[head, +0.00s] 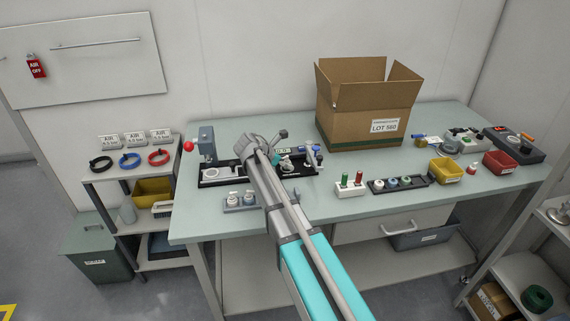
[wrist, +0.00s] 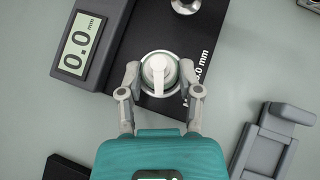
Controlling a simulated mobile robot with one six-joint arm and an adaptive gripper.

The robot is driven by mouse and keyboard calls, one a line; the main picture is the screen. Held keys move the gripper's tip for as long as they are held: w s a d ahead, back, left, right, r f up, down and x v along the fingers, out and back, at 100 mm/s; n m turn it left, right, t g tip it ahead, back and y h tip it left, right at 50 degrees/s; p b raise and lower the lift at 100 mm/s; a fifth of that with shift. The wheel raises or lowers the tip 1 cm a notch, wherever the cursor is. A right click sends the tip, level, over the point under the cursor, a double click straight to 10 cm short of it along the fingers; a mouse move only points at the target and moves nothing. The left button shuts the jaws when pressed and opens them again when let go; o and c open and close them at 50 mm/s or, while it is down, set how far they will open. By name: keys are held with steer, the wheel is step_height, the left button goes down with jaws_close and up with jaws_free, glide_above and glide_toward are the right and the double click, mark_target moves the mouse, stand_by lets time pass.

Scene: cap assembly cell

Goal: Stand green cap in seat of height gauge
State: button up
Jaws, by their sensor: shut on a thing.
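In the wrist view, the cap (wrist: 158,68) is seen from above as a pale round top with a spout and a thin green edge. My gripper (wrist: 159,76) has a fingertip on each side of it and is shut on it. The cap is over the round seat of the height gauge (wrist: 125,58), whose display (wrist: 80,44) reads 0.0 mm. I cannot tell whether the cap rests fully in the seat. In the head view, my arm partly hides the height gauge (head: 309,170), and the cap cannot be made out.
In the wrist view, a round metal part (wrist: 185,5) stands above the seat and a grey fixture (wrist: 270,140) lies at the right. In the head view, a large carton (head: 350,118) stands behind, and a white block (head: 349,189) with green and red pegs is to the right.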

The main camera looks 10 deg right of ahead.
steer(key=shift+f, duration=0.15)
stand_by(0.7)
steer(key=o, duration=0.8)
steer(key=shift+c, duration=0.2)
steer(key=shift+r+p, duration=3.45)
steer(key=shift+r, duration=0.1)
steer(key=shift+s, duration=0.1)
